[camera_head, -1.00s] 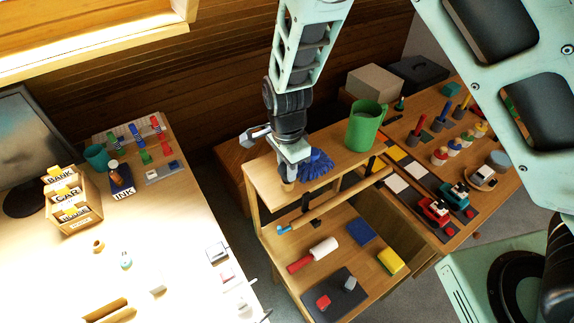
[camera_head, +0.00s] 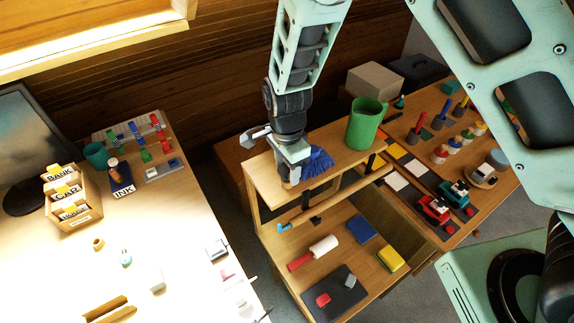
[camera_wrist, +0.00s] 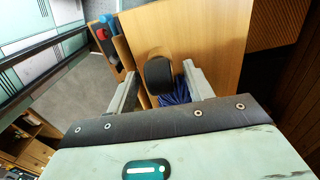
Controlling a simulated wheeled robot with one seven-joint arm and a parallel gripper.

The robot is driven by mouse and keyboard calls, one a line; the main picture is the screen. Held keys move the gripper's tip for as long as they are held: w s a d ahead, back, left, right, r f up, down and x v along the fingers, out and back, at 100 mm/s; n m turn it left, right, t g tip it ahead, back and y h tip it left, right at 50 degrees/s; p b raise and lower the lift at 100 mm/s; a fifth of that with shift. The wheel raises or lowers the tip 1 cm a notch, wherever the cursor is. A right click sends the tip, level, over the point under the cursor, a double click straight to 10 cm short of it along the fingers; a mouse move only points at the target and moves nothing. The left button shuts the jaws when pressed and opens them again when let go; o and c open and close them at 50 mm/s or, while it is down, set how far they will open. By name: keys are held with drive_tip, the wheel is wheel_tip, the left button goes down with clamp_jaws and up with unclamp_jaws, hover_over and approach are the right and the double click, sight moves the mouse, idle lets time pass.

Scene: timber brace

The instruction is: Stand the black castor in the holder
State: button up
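A rounded black piece (camera_wrist: 158,73), which looks like the black castor, shows between my fingers in the wrist view. My gripper (camera_wrist: 162,88) is open, with a gap on each side of it. In the head view my gripper (camera_head: 290,172) is low over the left end of the wooden shelf top (camera_head: 262,180). The castor is hidden there behind the gripper. A blue-bristled brush (camera_head: 319,162) lies close beside the gripper, and its blue bristles (camera_wrist: 176,92) show by the right finger in the wrist view. I cannot make out which thing is the holder.
A green mug (camera_head: 365,125) stands on the same shelf top, to the right. A wooden rail (camera_head: 345,197) runs below its front. A roller (camera_head: 313,254), a blue block (camera_head: 362,230) and a yellow block (camera_head: 391,259) lie lower down. The right bench carries toys and coloured pegs.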

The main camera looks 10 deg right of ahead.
drive_tip(key=shift+r, duration=0.1)
wheel_tip(320, 180, up, 17)
drive_tip(key=b, duration=0.4)
drive_tip(key=shift+r, duration=0.15)
idle(0.4)
